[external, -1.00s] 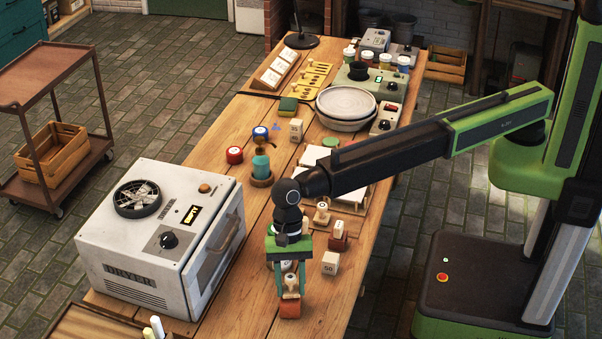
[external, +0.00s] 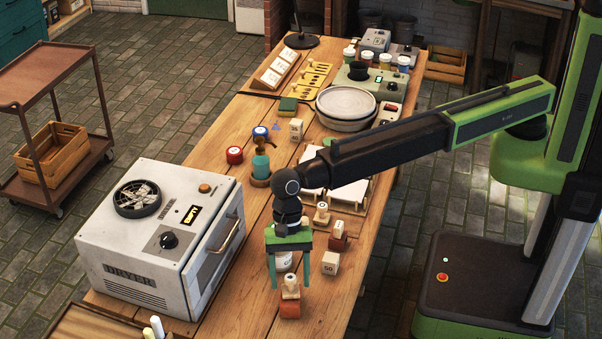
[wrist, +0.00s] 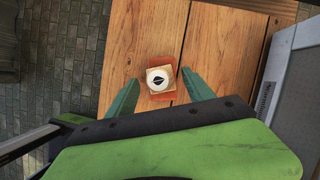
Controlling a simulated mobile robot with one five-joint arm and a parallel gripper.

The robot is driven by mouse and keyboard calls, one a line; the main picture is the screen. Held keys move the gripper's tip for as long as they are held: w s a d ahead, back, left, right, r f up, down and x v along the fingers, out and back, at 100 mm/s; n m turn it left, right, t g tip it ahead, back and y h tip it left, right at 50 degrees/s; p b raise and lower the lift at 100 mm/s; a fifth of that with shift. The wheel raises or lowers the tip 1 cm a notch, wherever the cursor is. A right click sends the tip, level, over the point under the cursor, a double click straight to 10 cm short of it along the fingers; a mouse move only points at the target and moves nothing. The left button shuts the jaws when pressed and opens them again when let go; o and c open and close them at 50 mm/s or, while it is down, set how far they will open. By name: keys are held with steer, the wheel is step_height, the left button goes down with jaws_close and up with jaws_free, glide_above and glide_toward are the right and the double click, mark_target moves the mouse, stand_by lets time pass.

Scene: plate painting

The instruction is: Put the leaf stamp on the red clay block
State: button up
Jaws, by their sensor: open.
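The leaf stamp (external: 291,287), a pale wooden stamp with a knob, sits upright on the red clay block (external: 289,309) near the front of the table. In the wrist view the stamp (wrist: 158,78) shows a dark leaf on its round white top, and orange-red edges of the block (wrist: 162,97) show around its base. My gripper (external: 288,275) is open just above the stamp and holds nothing. In the wrist view its green fingers (wrist: 161,92) stand apart, one on each side of the stamp, with gaps between.
The white dryer (external: 160,235) stands left of my gripper. A white round thing (external: 284,260) is partly hidden behind my fingers. Bare wood lies around the clay block.

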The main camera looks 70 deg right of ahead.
steer(key=p+v, duration=0.7)
steer(key=v, duration=0.2)
steer(key=shift+r+p, duration=0.35)
steer(key=shift+r, duration=0.05)
steer(key=shift+d, duration=0.15)
steer(key=w+d+f+n+t+h, duration=0.1)
steer(key=w+d+n, duration=0.2)
steer(key=d, duration=1.7)
steer(key=w+d+n+t+h, duration=0.15)
steer(key=d+n, duration=0.25)
steer(key=d, duration=1.7)
steer(key=s+d+n+h, duration=0.1)
steer(key=s+d+n, duration=0.2)
steer(key=d, duration=1)
steer(key=s+d+n, duration=0.3)
steer(key=s+d, duration=0.3)
steer(key=d, duration=0.7)
steer(key=shift+d+f+g+h, duration=0.35)
steer(key=shift+d+f, duration=0.05)
